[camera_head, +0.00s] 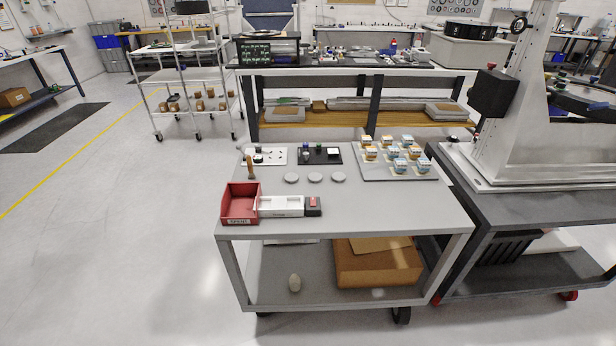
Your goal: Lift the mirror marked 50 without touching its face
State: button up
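Three small round pale discs lie in a row on the grey cart top: a left disc (291,178), a middle disc (315,178) and a right disc (338,177). They may be the mirrors, but I cannot read a 50 on any of them. A grey tray (372,174) at the back right of the cart holds several small white boxes with yellow or blue parts (401,165); their marks are too small to read. My gripper is not in view.
The cart top (350,210) is clear at front right. A red bin (241,203), white tray (280,207) and small dark block with a red top (313,206) stand at front left. Behind are a white plate (279,157) and black plate (331,160). A tall machine (540,110) stands right.

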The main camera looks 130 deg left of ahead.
aim_at(314, 178)
jog(key=u, duration=4.3)
jog(key=i, duration=1.65)
